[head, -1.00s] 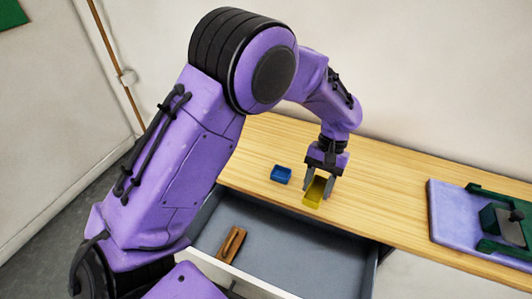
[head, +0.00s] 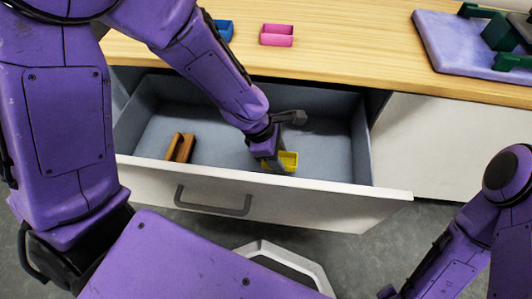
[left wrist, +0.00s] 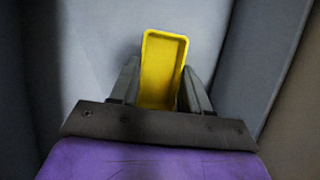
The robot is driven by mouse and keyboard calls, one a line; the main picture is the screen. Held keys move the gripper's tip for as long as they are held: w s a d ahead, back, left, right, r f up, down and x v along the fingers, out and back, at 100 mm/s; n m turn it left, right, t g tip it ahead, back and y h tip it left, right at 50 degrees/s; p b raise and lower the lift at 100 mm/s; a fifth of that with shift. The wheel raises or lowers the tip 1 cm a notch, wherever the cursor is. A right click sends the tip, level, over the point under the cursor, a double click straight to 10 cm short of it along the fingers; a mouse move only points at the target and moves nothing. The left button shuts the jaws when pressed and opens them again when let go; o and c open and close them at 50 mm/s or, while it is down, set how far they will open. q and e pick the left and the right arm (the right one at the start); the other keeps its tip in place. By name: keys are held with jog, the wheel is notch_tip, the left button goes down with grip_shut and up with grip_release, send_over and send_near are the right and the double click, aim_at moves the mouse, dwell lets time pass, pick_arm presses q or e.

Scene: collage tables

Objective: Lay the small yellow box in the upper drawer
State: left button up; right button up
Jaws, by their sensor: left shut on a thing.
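The small yellow box (head: 289,160) is inside the open upper drawer (head: 215,143), towards its front, right of the middle. My left gripper (head: 277,163) reaches down into the drawer and is shut on the yellow box. In the left wrist view the open yellow box (left wrist: 162,65) sits between the two fingers of the left gripper (left wrist: 160,92). I cannot tell whether the box touches the drawer floor. My right arm shows at the lower right of the head view, but its fingers are not clearly visible.
A brown wooden thing (head: 180,148) lies at the left in the drawer. A blue box (head: 225,29) and a pink box (head: 277,36) stand on the wooden top. A purple board (head: 440,40) with a green device is at the right. The drawer floor around the gripper is free.

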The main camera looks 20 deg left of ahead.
pick_arm(q)
notch_tip(320, 180, down, 7)
jog(key=b, duration=0.4)
jog(key=shift+r, duration=0.2)
jog(key=shift+r+p, duration=0.2)
jog(key=shift+p, duration=0.1)
jog(key=shift+f, duration=0.15)
jog(key=o, duration=1)
pick_arm(e)
notch_tip(320, 180, down, 5)
jog(key=shift+s+a+r, duration=0.15)
pick_arm(q)
jog(key=shift+r, duration=0.2)
jog(key=p+v, duration=0.7)
jog(key=v, duration=0.4)
jog(key=shift+w+d+r+p, duration=0.1)
jog(key=shift+r+p, duration=0.1)
jog(key=shift+p, duration=0.15)
jog(key=shift+a+r, duration=0.25)
jog(key=shift+r, duration=0.05)
pick_arm(e)
notch_tip(320, 180, up, 8)
